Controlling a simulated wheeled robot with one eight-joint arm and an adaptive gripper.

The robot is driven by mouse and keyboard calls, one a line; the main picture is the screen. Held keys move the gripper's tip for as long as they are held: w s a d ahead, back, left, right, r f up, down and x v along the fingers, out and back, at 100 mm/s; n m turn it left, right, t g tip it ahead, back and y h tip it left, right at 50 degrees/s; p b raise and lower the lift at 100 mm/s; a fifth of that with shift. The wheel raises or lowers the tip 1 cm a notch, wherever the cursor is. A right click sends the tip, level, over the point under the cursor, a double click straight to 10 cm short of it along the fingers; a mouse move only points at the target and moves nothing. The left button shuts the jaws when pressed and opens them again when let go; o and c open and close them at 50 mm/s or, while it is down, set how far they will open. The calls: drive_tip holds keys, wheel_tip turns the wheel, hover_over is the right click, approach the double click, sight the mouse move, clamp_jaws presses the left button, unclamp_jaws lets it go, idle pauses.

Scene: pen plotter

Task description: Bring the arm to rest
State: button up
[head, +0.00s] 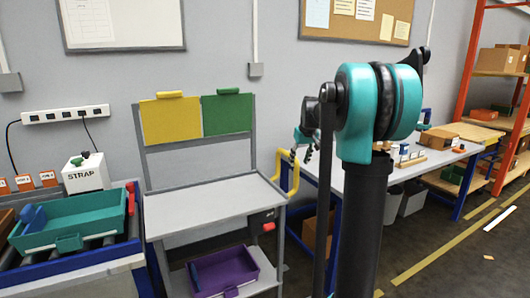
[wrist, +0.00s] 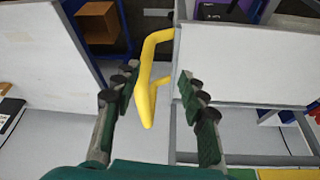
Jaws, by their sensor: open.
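My arm (head: 378,110) stands upright in the head view and hides part of the room behind it. My gripper (head: 301,154) shows beyond it, close to the yellow handle (head: 294,176) on the right side of the grey cart (head: 215,192). In the wrist view my gripper (wrist: 157,88) is open, with one finger on each side of the yellow handle (wrist: 145,85). A gap shows between the handle and both fingers, and nothing is held. How far the handle lies from the fingertips in depth is hard to tell.
The cart carries a yellow panel (head: 171,121), a green panel (head: 227,114) and a purple bin (head: 222,275) on its lower shelf. A teal bin (head: 70,222) sits at left. A workbench (head: 440,158) and orange shelving (head: 476,75) stand at right.

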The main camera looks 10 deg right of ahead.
drive_tip(key=s+a+f, duration=0.2)
drive_tip(key=s+f, duration=0.5)
drive_tip(key=s, duration=0.5)
drive_tip(key=s+a+f+m, duration=0.1)
drive_tip(key=s+a+f, duration=0.1)
drive_tip(key=s+f, duration=0.6)
drive_tip(key=s+a+f, duration=0.3)
drive_tip(key=s+f, duration=0.4)
drive_tip(key=s, duration=1)
drive_tip(key=shift+s+f+m+h, duration=0.2)
drive_tip(key=shift+m+h, duration=0.1)
drive_tip(key=shift+c, duration=0.5)
